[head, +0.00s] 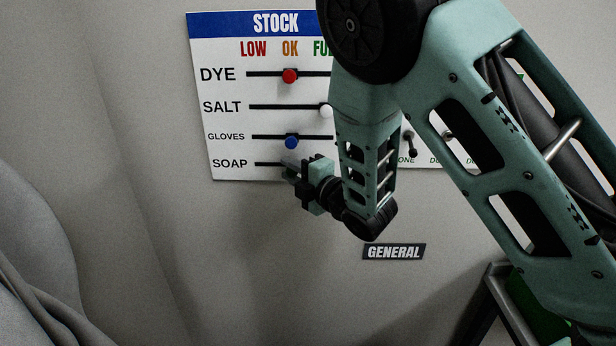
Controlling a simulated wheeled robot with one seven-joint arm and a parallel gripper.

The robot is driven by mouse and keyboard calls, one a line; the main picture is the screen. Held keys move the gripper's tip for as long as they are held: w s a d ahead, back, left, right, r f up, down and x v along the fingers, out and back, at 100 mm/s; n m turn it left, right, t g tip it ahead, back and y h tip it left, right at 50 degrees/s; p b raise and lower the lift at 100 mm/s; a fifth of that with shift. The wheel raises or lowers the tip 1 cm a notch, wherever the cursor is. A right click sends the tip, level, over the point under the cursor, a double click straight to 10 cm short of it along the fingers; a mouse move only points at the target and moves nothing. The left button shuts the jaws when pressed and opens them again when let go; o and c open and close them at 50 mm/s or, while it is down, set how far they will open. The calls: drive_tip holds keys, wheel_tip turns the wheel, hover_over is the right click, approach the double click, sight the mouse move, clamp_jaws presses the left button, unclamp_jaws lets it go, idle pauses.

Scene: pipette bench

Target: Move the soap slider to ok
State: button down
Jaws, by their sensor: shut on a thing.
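The white STOCK board (225,120) hangs on the wall, with columns LOW, OK and a partly hidden FULL. The SOAP row (265,164) is the lowest, a dark slot whose right part is behind my gripper. My gripper (287,164) is at this row, roughly below the OK column, with its fingers against the board. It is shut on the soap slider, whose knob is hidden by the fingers. The OK label (290,48) is orange, at the top middle.
The red DYE knob (290,76) and blue GLOVES knob (292,142) sit under OK. The pale SALT knob (326,111) is farther right, beside my arm. A GENERAL sign (394,252) is below right.

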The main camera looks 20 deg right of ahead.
drive_tip(key=c, duration=1.2)
unclamp_jaws()
drive_tip(key=shift+c, duration=0.2)
drive_tip(key=b+v, duration=0.1)
drive_tip(key=v, duration=0.5)
drive_tip(key=shift+s+d, duration=0.15)
drive_tip(key=shift+s, duration=0.1)
drive_tip(key=p, duration=0.9)
approach(295, 173)
drive_tip(key=shift+s+d+p, duration=0.2)
drive_tip(key=shift+s+p, duration=0.3)
